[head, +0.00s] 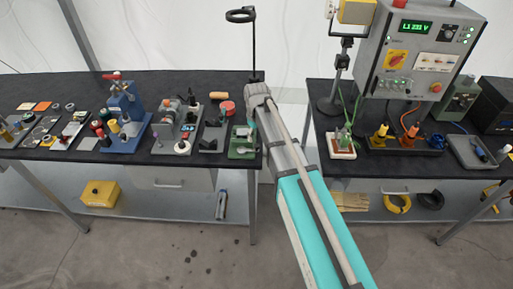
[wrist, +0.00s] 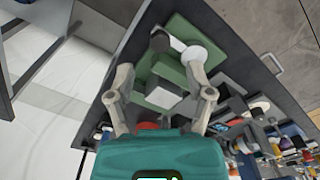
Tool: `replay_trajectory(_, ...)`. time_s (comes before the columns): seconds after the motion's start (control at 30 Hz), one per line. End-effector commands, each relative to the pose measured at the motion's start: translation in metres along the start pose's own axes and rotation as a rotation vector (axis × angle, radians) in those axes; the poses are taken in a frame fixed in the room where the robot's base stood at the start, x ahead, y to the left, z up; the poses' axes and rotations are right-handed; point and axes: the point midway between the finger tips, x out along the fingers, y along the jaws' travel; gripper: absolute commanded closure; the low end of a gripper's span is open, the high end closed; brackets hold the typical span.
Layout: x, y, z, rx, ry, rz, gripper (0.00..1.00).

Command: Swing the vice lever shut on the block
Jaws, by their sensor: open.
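The green vice (head: 243,143) stands at the right front corner of the left bench. In the wrist view the vice (wrist: 184,30) shows its green body from above. A pale grey block (wrist: 163,97) shows on it, between my fingers in the picture. A light bar with a dark round knob (wrist: 160,42) crosses the vice, near a white round part (wrist: 195,54); this looks like the lever. My gripper (wrist: 159,68) is open, its fingers spread over the vice and empty. In the head view my arm hides part of the vice; contact cannot be told.
Left of the vice on the left bench (head: 75,84) are dark blocks, a red round piece (head: 227,108) and a blue press (head: 124,110). A black ring stand (head: 253,45) rises behind. A gap separates this bench from the right bench with its grey control box (head: 420,50).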

Motion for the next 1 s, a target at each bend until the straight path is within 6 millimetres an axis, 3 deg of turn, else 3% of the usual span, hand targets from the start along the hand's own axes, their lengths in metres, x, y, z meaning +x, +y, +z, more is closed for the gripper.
replay_trajectory(0.5, 0.040, 0.000, 0.000, 0.000, 0.000, 0.000, 0.32)
replay_trajectory(1.0, 0.048, 0.000, 0.000, 0.000, 0.000, 0.000, 0.32)
